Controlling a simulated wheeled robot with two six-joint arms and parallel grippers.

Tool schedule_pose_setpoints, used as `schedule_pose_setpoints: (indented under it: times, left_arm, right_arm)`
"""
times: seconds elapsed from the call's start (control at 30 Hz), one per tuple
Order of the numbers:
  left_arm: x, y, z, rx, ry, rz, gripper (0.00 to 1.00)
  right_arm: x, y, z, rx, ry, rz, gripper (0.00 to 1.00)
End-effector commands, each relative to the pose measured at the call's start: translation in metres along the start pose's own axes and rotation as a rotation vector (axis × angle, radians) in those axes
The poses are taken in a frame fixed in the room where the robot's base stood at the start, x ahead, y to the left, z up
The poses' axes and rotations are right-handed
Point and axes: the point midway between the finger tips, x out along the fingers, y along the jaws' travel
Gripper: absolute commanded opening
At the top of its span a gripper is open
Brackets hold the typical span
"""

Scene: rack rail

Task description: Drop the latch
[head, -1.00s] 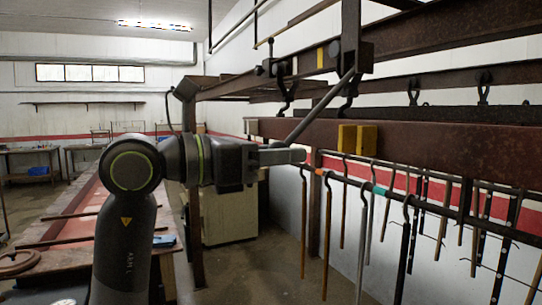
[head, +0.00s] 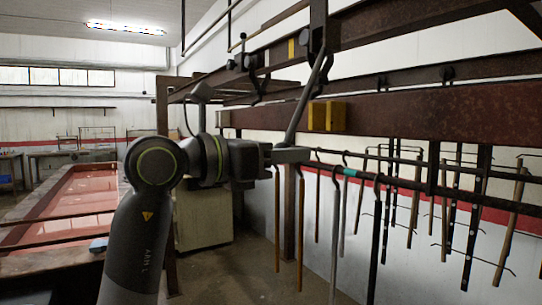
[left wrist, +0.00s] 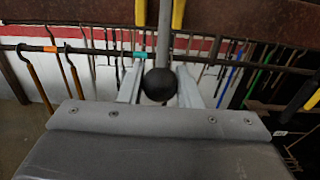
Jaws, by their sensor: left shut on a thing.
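The latch is a grey lever (head: 309,98) hanging from a pivot on the dark upright bracket of the upper rail. It slants down and slightly left, passing in front of the lower rusty beam. My left gripper (head: 293,155) is shut on its lower end. In the left wrist view the lever's rod (left wrist: 163,42) comes down between my two light fingers, and its black ball knob (left wrist: 159,84) sits between them. Two yellow blocks (head: 327,116) are on the beam just right of the lever; they also show in the left wrist view (left wrist: 178,12). My right gripper is out of view.
A rusty beam (head: 420,118) runs along the rack behind the lever. Below it a dark rod (head: 400,182) carries several hanging hooked bars, close to my left gripper. A long bench with a reddish top (head: 75,205) stands at left. A pale cabinet (head: 203,215) stands behind my arm.

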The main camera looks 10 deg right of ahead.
Motion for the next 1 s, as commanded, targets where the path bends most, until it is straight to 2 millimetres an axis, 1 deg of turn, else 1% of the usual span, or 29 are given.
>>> schedule_pose_setpoints:
  times: [0.03,0.27,0.6,0.87,1.0]
  left_arm:
    - [0.004,0.0,-0.004,-0.001,0.001,0.0,0.18]
    - [0.011,0.0,-0.006,-0.001,0.002,-0.001,0.18]
    - [0.042,0.0,-0.015,0.0,0.001,-0.001,0.18]
    - [0.052,0.0,-0.016,-0.001,0.001,-0.001,0.18]
    - [0.065,0.0,-0.017,-0.001,0.002,-0.001,0.18]
  right_arm:
    - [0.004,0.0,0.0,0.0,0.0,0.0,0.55]
    - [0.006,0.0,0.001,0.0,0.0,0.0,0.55]
    - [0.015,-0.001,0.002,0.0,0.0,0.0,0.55]
    - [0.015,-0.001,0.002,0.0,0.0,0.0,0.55]
    - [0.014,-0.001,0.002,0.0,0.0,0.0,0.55]
